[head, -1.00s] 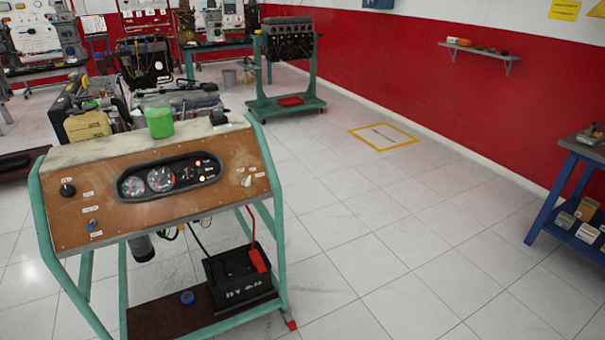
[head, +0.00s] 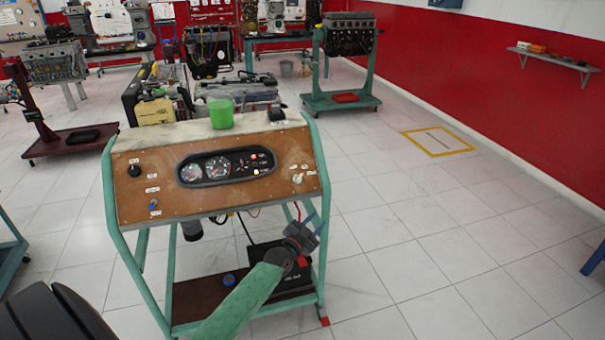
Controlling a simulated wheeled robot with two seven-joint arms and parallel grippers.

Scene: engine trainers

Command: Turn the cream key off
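The cream key (head: 297,178) sits at the right end of the brown dashboard panel (head: 150,205), right of the gauge cluster. In the cluster a red lamp (head: 254,157) and a yellowish lamp (head: 256,171) look lit. The key's exact angle is too small to read. My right gripper is not in view.
The panel also carries a black knob (head: 134,171) and a blue switch (head: 154,204) at the left. A green cup (head: 221,114) stands on top. A battery (head: 292,281) sits on the lower shelf, partly behind my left arm.

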